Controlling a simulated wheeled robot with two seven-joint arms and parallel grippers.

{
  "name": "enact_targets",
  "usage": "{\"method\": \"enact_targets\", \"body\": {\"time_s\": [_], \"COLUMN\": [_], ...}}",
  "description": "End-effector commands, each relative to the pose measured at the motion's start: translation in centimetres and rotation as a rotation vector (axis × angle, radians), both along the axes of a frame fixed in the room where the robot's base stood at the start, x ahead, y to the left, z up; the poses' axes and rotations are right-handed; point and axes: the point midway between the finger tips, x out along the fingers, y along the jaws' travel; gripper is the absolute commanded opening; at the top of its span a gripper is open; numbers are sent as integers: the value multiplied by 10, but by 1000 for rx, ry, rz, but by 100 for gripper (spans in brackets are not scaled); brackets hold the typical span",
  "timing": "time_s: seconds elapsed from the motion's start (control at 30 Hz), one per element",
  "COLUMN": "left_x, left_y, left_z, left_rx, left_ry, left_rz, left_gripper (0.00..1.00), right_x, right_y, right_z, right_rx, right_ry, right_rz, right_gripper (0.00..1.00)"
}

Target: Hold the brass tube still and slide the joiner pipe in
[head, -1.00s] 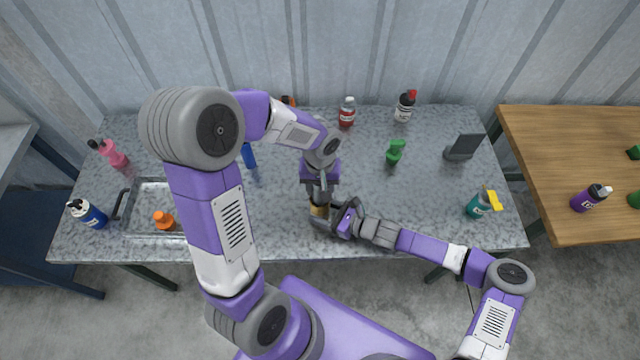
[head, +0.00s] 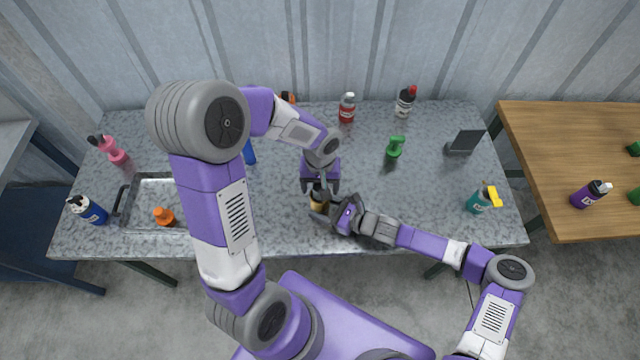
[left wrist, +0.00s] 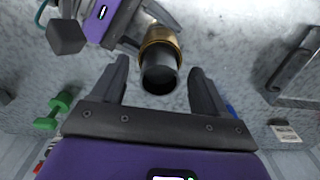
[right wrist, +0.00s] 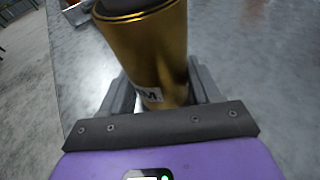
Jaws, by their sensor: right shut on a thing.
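The brass tube (head: 317,207) stands roughly upright at the front middle of the table. My right gripper (head: 333,214) is shut on it from the right. The right wrist view shows the tube (right wrist: 150,50) between that gripper's fingers, with a pale label low on it. The joiner pipe (left wrist: 159,76), dark grey and hollow, sticks out of the tube's mouth in the left wrist view; how deep it sits is hidden. My left gripper (head: 320,190) is above the tube, pointing down. Its fingers are open, one on either side of the pipe and apart from it.
A dark stand (head: 463,146) is at the right. The table's middle right is clear.

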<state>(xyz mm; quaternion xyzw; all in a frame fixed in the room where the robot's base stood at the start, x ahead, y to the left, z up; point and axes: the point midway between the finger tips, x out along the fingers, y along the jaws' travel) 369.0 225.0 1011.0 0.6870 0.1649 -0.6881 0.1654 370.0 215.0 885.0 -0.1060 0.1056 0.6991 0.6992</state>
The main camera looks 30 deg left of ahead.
Motion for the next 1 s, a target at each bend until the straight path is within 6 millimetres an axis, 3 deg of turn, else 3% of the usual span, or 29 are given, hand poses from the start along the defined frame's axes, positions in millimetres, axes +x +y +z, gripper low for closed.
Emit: {"method": "enact_targets", "body": {"time_s": [0.27,0.7,1.0], "left_x": [1,1,0], "left_y": [0,0,0], "left_z": [8,94,120], "left_rx": [1,0,0], "left_ry": [-2,-6,-1], "left_rz": [0,0,-1], "left_gripper": [74,74,74], "right_x": [0,0,-1], "right_y": [0,0,0], "right_z": [0,0,0], "right_rx": [0,1,1], "right_ry": [1,1,1], "right_rz": [1,1,1], "right_gripper": [45,45,45]}}
